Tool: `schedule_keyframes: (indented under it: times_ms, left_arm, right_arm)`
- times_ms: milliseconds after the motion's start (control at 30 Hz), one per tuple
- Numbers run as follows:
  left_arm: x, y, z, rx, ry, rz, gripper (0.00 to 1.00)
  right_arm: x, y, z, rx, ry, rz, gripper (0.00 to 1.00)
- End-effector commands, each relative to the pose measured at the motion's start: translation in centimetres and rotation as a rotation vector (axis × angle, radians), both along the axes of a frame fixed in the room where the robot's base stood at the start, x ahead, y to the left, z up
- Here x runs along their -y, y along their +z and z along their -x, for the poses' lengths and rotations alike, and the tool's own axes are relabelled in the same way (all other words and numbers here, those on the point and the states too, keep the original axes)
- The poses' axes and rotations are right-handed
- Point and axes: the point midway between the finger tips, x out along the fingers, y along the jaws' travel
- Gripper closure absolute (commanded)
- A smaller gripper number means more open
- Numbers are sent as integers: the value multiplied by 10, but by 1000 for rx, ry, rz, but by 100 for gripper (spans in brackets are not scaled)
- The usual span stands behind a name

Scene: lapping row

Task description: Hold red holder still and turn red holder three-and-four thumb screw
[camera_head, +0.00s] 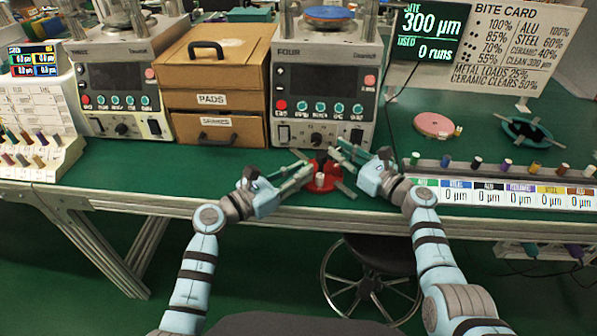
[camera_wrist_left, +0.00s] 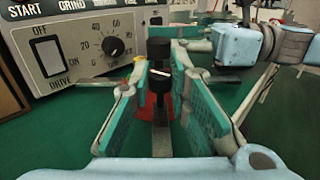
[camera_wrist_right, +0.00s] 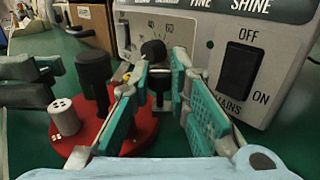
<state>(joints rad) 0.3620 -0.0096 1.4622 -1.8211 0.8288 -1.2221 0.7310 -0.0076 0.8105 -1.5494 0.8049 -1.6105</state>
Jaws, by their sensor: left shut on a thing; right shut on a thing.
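The red holder (camera_head: 322,186) sits at the bench's front edge, below the machine marked FOUR. It also shows in the right wrist view (camera_wrist_right: 138,132), with a pale holed cylinder and black posts on it. My left gripper (camera_head: 306,168) is shut at its left side; in the left wrist view a grey bar (camera_wrist_left: 162,138) of the holder lies between the fingers. My right gripper (camera_head: 334,152) is shut at its back; in the right wrist view a black thumb screw (camera_wrist_right: 160,78) stands between the fingers. The fingers partly hide both grips.
The machine FOUR (camera_head: 325,85) stands close behind the grippers, its knobs facing them. A wooden drawer cabinet (camera_head: 215,85) is to its left. A row of small coloured pegs and a label strip (camera_head: 500,195) lie right. A black stool (camera_head: 378,255) is below the bench.

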Motion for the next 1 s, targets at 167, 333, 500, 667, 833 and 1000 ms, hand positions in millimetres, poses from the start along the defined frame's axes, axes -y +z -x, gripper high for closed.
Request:
schedule_keyframes:
  times_ms: [167,333,500,667,833,1000]
  left_arm:
    - [-1,-2,-1,-4,-83,-4,100]
    - [-2,-2,-3,-5,-198,-6,100]
    - [-3,-2,-5,-6,-315,-5,100]
    - [-4,-2,-7,-4,-406,-8,100]
    - [-4,-2,-7,-3,-468,-6,100]
    - [-4,-2,-6,-1,-495,-2,100]
  right_arm:
    - [-1,0,1,1,4,-1,100]
    - [-2,0,1,1,6,-1,100]
    - [-2,1,1,1,7,-2,100]
    - [-3,1,1,1,8,-3,100]
    - [-4,1,1,1,10,-4,100]
    - [-4,0,2,1,9,-4,100]
